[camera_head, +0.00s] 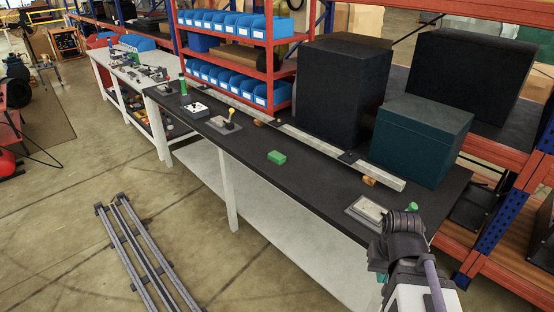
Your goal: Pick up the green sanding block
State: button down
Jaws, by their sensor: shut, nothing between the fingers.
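The green sanding block (276,157) is a small bright green block lying on the dark bench top (255,172), near the middle of the bench. Bare bench top surrounds it and nothing touches it. Part of my arm, dark and grey with a purple tube, rises at the lower right, in front of the bench's near right end. It is well apart from the block. I cannot make out my gripper's fingers in this view.
A long metal bar (309,141) lies behind the block. Large dark boxes (343,90) and a teal box (422,138) stand behind it. A grey plate (368,213) lies to the right, a yellow-handled device (228,123) to the left. Floor rails (142,250) are at lower left.

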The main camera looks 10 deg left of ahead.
jog(key=shift+c, duration=1.1)
grip_release()
